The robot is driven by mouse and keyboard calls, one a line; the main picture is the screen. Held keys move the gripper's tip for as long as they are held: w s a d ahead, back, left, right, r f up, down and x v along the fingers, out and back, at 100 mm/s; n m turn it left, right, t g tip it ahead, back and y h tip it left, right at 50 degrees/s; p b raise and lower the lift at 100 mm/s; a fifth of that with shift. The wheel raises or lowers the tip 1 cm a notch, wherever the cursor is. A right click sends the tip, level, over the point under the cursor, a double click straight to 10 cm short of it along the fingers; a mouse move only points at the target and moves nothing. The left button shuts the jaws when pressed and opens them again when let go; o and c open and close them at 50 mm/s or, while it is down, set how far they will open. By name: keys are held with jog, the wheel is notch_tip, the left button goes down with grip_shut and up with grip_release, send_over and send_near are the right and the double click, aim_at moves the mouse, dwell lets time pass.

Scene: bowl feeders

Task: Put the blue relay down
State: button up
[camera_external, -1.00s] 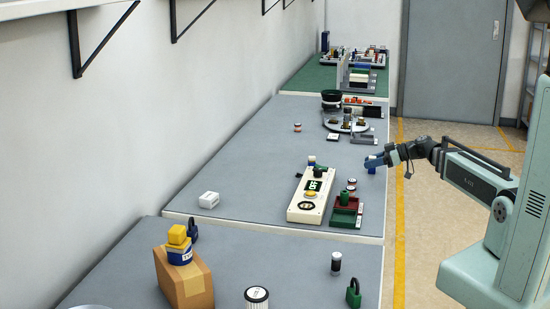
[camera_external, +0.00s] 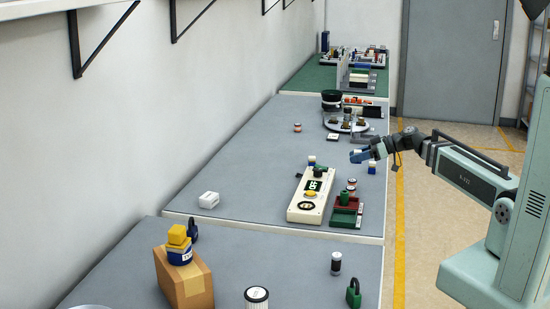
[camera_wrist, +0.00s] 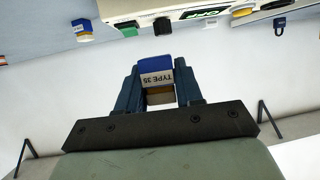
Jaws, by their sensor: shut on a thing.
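My gripper (camera_external: 358,155) is above the grey bench and reaches left. In the wrist view my gripper (camera_wrist: 158,85) is shut on the blue relay (camera_wrist: 156,75), a block with a blue end, a white label reading "TYPE 35" and a brownish end. The relay sits between the fingertips, clear of the bench. In the external view the fingers mostly hide it. A similar blue and white block (camera_external: 372,168) stands on the bench, just below the gripper. Another blue and white block (camera_external: 311,160) stands further left; it also shows in the wrist view (camera_wrist: 82,27).
A cream control box (camera_external: 311,195) lies left of and nearer than the gripper, beside red and green trays (camera_external: 346,216). A bowl feeder (camera_external: 331,101) and round plate stand further back. Bare bench lies between.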

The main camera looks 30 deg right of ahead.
jog(key=s+a+n+g, duration=0.1)
jog(key=a, duration=0.5)
jog(key=a+n+g+y, duration=0.1)
jog(key=a, duration=0.5)
jog(key=s+a+r+n+g+y, duration=0.1)
jog(key=a, duration=0.5)
jog(key=shift+s+a, duration=0.3)
jog(key=shift+a, duration=0.05)
jog(key=s+a+r+n+g, duration=0.1)
jog(key=s+a+n+g, duration=0.3)
jog(key=a, duration=1.1)
notch_tip(320, 180, up, 2)
jog(key=n+g+h, duration=0.3)
jog(key=n+g, duration=0.7)
jog(key=g, duration=0.1)
send_over(268, 254)
jog(key=shift+r, duration=0.1)
jog(key=shift+f, duration=5)
jog(key=shift+f, duration=0.1)
